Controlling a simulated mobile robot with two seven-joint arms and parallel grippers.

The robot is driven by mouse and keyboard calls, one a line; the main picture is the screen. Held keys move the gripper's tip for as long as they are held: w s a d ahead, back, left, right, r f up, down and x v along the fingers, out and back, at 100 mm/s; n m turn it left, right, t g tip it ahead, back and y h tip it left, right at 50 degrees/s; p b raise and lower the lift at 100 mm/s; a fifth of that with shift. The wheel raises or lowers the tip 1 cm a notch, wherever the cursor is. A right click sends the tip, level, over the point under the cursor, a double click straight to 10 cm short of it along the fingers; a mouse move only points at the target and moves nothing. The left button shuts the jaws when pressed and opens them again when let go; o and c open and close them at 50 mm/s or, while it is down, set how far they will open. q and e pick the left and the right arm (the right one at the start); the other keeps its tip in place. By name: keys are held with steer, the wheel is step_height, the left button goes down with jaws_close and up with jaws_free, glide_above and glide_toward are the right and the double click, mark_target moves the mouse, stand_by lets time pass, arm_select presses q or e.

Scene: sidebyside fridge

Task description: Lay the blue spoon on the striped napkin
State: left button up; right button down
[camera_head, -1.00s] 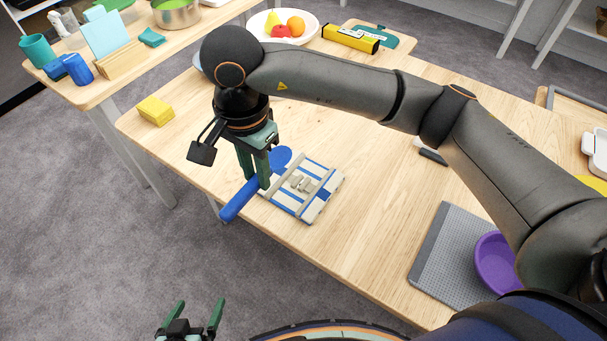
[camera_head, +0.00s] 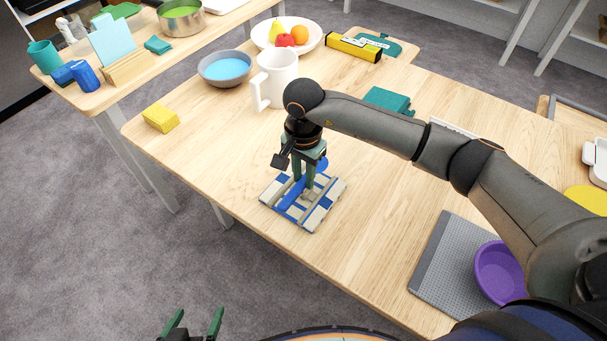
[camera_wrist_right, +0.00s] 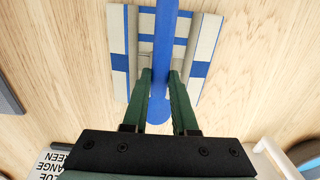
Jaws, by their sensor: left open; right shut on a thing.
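The blue spoon (camera_wrist_right: 166,30) is in my right gripper (camera_head: 304,187), which points down over the striped napkin (camera_head: 326,204). In the right wrist view the fingers (camera_wrist_right: 160,74) are shut on the spoon near its round bowl, and the handle runs across the napkin (camera_wrist_right: 206,40). In the head view the bowl pokes out behind the fingers. The spoon is at or just above the cloth; I cannot tell whether it touches. The napkin is cream with blue stripes and lies flat. My left gripper (camera_head: 193,325) is open and empty at the bottom edge, away from the table.
A yellow block (camera_head: 160,117) lies left. A grey mat (camera_head: 440,262) and purple bowl (camera_head: 500,272) are front right. Wood around the napkin is clear.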

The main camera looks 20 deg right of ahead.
steer(key=shift+f, duration=0.25)
steer(key=shift+f+b, duration=0.25)
steer(key=shift+b, duration=0.1)
steer(key=shift+f+b, duration=0.25)
steer(key=shift+b, duration=0.05)
steer(key=c, duration=1.2)
jaws_free()
steer(key=shift+o, duration=1)
steer(key=o, duration=0.3)
arm_select(q)
steer(key=shift+w+d+f, duration=0.2)
steer(key=shift+w+d, duration=0.1)
steer(key=shift+w, duration=0.1)
